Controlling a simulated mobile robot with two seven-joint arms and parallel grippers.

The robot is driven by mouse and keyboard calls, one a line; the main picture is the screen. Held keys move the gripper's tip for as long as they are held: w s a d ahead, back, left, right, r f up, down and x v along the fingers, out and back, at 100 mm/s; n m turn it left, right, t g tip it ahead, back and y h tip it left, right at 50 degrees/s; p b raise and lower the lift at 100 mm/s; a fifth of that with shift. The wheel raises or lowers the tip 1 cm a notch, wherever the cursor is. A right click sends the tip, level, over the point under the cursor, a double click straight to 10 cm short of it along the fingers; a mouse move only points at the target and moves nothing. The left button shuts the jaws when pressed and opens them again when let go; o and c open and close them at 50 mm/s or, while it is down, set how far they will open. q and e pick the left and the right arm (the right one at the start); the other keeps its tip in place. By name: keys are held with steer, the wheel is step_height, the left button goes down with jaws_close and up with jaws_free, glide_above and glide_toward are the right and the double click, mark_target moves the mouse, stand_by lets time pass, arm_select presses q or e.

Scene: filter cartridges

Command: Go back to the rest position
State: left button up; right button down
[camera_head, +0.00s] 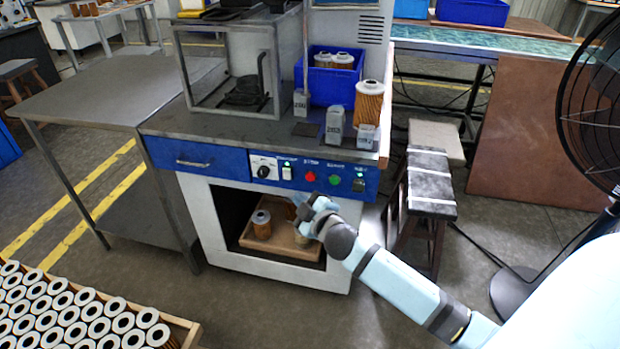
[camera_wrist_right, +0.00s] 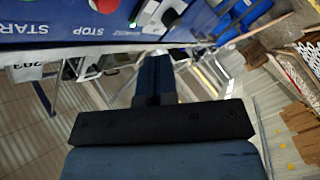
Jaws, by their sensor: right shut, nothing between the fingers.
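My right arm reaches in from the lower right of the head view, and its gripper (camera_head: 314,208) is in front of the machine's open lower compartment, just below the control panel. In the right wrist view the gripper's fingers (camera_wrist_right: 155,75) are together with nothing between them, below the blue panel (camera_wrist_right: 60,22) with its START and STOP labels. My left gripper is not in the head view. A wooden tray (camera_head: 290,247) with filter cartridges (camera_head: 261,223) stands inside the compartment; my gripper hides part of it.
The machine's top carries an orange filter (camera_head: 368,104), grey numbered blocks (camera_head: 335,124) and a blue bin (camera_head: 333,84). A stool (camera_head: 430,185) stands right of the machine and a black fan (camera_head: 600,110) at far right. A crate of many filters (camera_head: 190,333) is at lower left.

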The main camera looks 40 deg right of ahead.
stand_by(0.4)
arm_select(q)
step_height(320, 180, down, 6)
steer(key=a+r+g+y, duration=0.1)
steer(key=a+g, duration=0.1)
arm_select(e)
steer(key=s+a+m+g+y, duration=0.3)
steer(key=s+a+m+y, duration=0.35)
steer(key=s+a, duration=1.45)
arm_select(q)
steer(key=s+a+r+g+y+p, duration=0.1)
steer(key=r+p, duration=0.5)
steer(key=p, duration=1)
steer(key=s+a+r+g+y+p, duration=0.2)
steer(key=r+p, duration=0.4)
steer(key=p, duration=1)
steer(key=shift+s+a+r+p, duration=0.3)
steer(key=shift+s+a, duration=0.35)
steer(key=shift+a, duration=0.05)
arm_select(e)
steer(key=s+d+r+g+h, duration=0.1)
steer(key=s+d+r, duration=0.1)
steer(key=r, duration=0.4)
steer(key=s+d+r+g+h, duration=0.1)
steer(key=s+d+r+g, duration=0.1)
steer(key=r, duration=0.5)
steer(key=shift+s+d+r, duration=0.2)
steer(key=shift+s+d, duration=0.05)
steer(key=shift+d, duration=0.55)
